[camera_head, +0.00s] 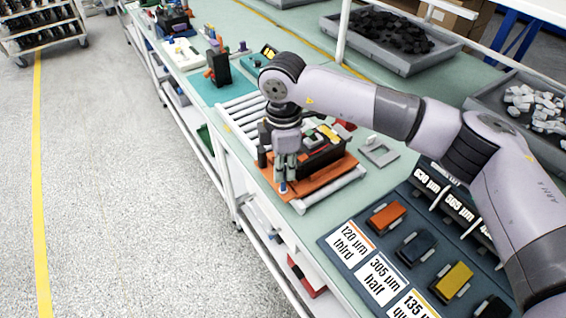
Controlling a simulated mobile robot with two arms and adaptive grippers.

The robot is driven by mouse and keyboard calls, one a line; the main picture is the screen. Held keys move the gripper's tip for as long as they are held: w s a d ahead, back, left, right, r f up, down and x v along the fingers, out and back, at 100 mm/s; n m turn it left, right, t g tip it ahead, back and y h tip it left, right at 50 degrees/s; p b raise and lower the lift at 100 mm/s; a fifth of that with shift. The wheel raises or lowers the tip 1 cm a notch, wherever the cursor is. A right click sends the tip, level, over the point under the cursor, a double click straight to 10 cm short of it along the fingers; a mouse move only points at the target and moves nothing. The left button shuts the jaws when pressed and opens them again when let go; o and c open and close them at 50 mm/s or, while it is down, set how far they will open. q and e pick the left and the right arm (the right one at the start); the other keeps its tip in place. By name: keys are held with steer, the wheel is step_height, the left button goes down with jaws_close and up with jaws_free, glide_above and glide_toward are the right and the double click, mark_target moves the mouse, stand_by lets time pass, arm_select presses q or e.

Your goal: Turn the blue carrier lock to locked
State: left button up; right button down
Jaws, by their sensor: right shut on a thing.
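The orange carrier (318,189) sits at the front end of the roller track, with a black device (322,160) on it. The small blue lock (283,189) is at the carrier's near left corner. My right gripper (284,180) points down over this corner, its fingers shut on the blue lock. The fingers and wrist hide most of the lock, so its turn position cannot be told. My left gripper is not in view.
White rollers (241,107) run behind the carrier. A grey square frame (379,151) lies to its right. A dark tray with labelled cards and coloured blocks (452,281) is in front at right. Grey bins (400,60) stand at the back.

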steer(key=shift+m, duration=1)
steer(key=shift+m+b, duration=0.3)
steer(key=shift+m, duration=0.7)
steer(key=shift+r+m, duration=0.1)
steer(key=shift+m, duration=0.5)
steer(key=p, duration=0.4)
steer(key=shift+w+a+r, duration=0.1)
steer(key=shift+r, duration=0.05)
steer(key=p, duration=0.3)
steer(key=shift+m, duration=0.4)
steer(key=shift+f+p, duration=0.2)
steer(key=shift+p, duration=0.15)
